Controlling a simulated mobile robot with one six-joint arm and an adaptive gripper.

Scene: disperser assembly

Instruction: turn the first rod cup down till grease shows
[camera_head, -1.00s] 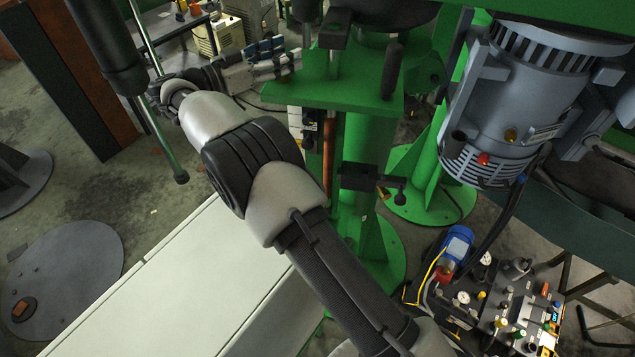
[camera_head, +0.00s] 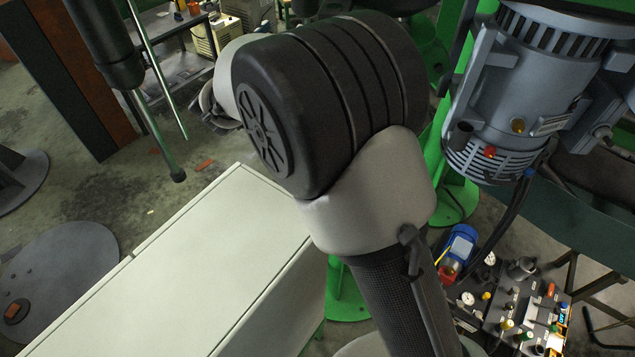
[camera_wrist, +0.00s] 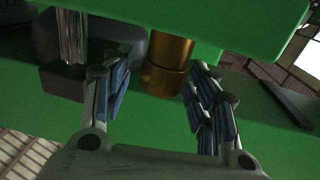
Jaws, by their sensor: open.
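A brass-coloured cylinder (camera_wrist: 167,66), which looks like the rod cup, hangs below a green plate (camera_wrist: 200,22) in the wrist view. My gripper (camera_wrist: 157,84) is open, with one blue-padded finger on each side of the cup. Gaps show between the fingers and the cup in the picture, so I see no grip on it. No grease is visible. In the head view, my own arm hides the gripper and the cup.
A bright steel rod (camera_wrist: 72,38) and a dark block (camera_wrist: 66,80) are close to the left finger. In the head view, a grey motor (camera_head: 525,90) stands at right, a control panel (camera_head: 515,312) below it, and a pale cabinet (camera_head: 190,270) at lower left.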

